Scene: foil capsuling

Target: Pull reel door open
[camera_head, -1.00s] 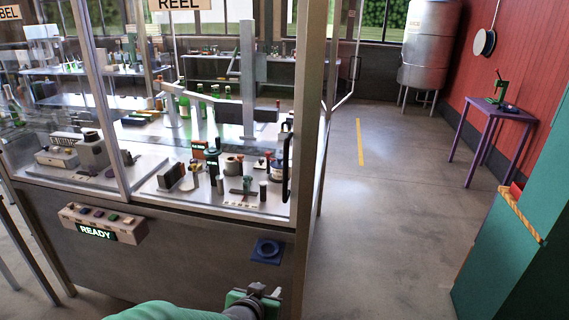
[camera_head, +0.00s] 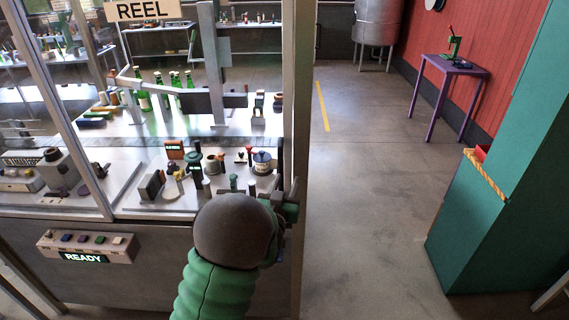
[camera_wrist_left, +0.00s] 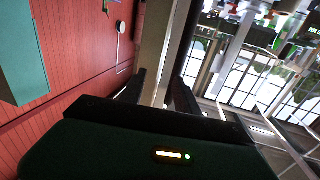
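The reel door (camera_head: 128,95) is a clear panel under the REEL sign (camera_head: 144,11) in the head view, and it looks shut. Its dark upright handle (camera_head: 281,158) is by the right corner post, its lower part hidden by my left gripper (camera_head: 287,204). My green left forearm rises from below to that corner. In the left wrist view the two dark fingers (camera_wrist_left: 158,92) stand apart, with the metal post (camera_wrist_left: 158,45) beyond the gap. A dark upright bar beside the post may be the handle; contact cannot be told. My right gripper is out of view.
A button box with a READY display (camera_head: 84,257) juts from the cabinet front. Behind the glass stand bottles (camera_head: 160,90) and small parts. Open floor (camera_head: 365,210) lies right of the post, with a teal cabinet (camera_head: 490,190) and a purple table (camera_head: 455,68) beyond.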

